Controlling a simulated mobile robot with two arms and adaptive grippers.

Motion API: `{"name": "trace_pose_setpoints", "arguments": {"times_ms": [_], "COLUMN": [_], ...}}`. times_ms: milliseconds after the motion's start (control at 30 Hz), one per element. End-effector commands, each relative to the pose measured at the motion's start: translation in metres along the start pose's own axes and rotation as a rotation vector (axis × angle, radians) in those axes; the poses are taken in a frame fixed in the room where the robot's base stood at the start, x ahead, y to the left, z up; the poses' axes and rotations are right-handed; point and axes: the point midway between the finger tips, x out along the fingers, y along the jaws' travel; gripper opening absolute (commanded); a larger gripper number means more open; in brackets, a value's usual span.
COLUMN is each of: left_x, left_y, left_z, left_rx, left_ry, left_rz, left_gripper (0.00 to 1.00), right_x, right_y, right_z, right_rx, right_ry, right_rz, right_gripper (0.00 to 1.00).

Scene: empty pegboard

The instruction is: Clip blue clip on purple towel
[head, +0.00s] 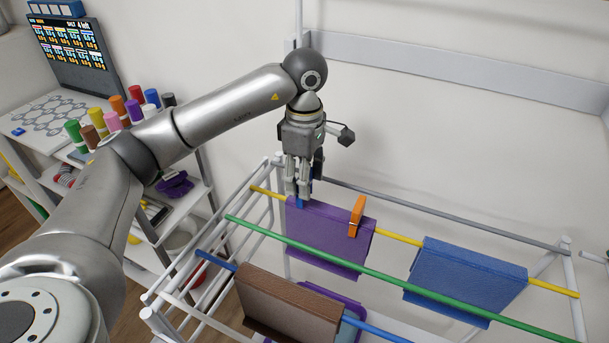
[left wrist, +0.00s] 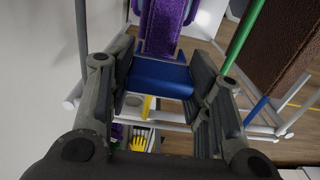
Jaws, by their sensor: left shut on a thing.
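The purple towel (head: 322,238) hangs over the yellow rod of the drying rack. An orange clip (head: 356,216) sits upright on its top edge, towards the right. My left gripper (head: 298,192) points down at the towel's top left corner, shut on the blue clip (head: 299,203). In the left wrist view the blue clip (left wrist: 160,78) lies between the two fingers, and the purple towel (left wrist: 162,28) shows directly beyond it. The clip meets or overlaps the towel's edge there; whether its jaws are around the cloth is hidden.
A blue towel (head: 468,277) hangs further right on the yellow rod. A brown towel (head: 287,304) hangs on the blue rod in front. A green rod (head: 400,290) crosses before the purple towel. The wall (head: 430,130) is close behind. Shelves with coloured cylinders (head: 117,104) stand left.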

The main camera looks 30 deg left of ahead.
Motion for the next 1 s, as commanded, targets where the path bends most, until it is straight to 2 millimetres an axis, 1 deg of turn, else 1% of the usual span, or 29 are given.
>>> {"name": "trace_pose_setpoints", "arguments": {"times_ms": [1000], "left_x": [0.027], "left_y": [0.000], "left_z": [0.000], "left_rx": [0.000], "left_ry": [0.000], "left_rz": [0.000], "left_gripper": [0.20], "right_x": [0.022], "right_y": [-0.003], "right_z": [0.001], "right_rx": [0.002], "right_ry": [0.001], "right_rz": [-0.003], "right_gripper": [0.38]}}
